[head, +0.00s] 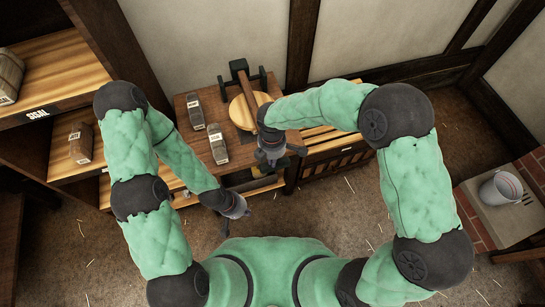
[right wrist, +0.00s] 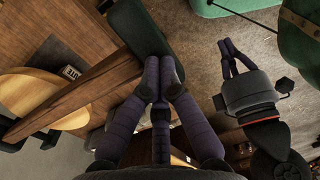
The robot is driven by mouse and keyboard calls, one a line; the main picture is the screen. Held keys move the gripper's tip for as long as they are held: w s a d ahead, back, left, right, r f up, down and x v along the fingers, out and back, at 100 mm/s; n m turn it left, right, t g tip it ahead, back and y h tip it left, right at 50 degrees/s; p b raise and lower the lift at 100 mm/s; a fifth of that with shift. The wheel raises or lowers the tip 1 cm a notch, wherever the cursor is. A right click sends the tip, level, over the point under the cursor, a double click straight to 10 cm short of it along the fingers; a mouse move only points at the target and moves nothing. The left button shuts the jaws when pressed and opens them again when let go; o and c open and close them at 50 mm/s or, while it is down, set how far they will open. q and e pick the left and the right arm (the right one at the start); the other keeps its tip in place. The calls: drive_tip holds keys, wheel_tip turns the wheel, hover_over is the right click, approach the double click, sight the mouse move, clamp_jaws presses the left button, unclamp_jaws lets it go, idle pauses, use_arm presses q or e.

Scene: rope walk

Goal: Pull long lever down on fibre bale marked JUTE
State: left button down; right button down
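The long lever is a wooden beam (head: 246,88) over a round wooden disc (head: 241,113) on the bench; my right arm partly covers it in the head view. In the right wrist view the beam (right wrist: 85,95) crosses to a dark green handle (right wrist: 138,28). My right gripper (right wrist: 160,62) has its fingertips nearly together, over the handle's near end; I cannot tell whether they touch it. A small plate (right wrist: 71,72), apparently lettered JUTE, lies beside the beam. My left gripper (head: 243,210) hangs empty in front of the bench, fingers close together; its exact opening is unclear.
Two small grey-brown bales (head: 195,111) (head: 217,144) stand on the bench left of the disc. The left shelves hold a bale (head: 81,143) and a larger one (head: 9,76) above a SISAL sign (head: 38,114). A bucket (head: 501,189) stands at right. The floor is open.

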drive_tip(key=shift+f, duration=0.1)
drive_tip(key=shift+s+f+b, duration=0.2)
drive_tip(key=shift+f+b, duration=0.15)
drive_tip(key=shift+f, duration=0.75)
drive_tip(key=shift+s+d+f, duration=0.1)
drive_tip(key=shift+s+f, duration=0.05)
drive_tip(key=shift+f, duration=0.2)
drive_tip(key=shift+s, duration=0.2)
drive_tip(key=shift+s+f, duration=0.1)
drive_tip(key=shift+f, duration=0.05)
drive_tip(key=shift+r+p, duration=0.4)
drive_tip(key=shift+r, duration=0.1)
drive_tip(key=r+p, duration=0.2)
drive_tip(key=r, duration=0.1)
drive_tip(key=r+p, duration=0.1)
drive_tip(key=r, duration=0.1)
drive_tip(key=shift+w+r+p, duration=0.15)
drive_tip(key=shift+w+p, duration=0.2)
drive_tip(key=shift+w, duration=0.05)
wheel_tip(320, 180, up, 9)
drive_tip(key=p, duration=0.2)
drive_tip(key=shift+p, duration=0.3)
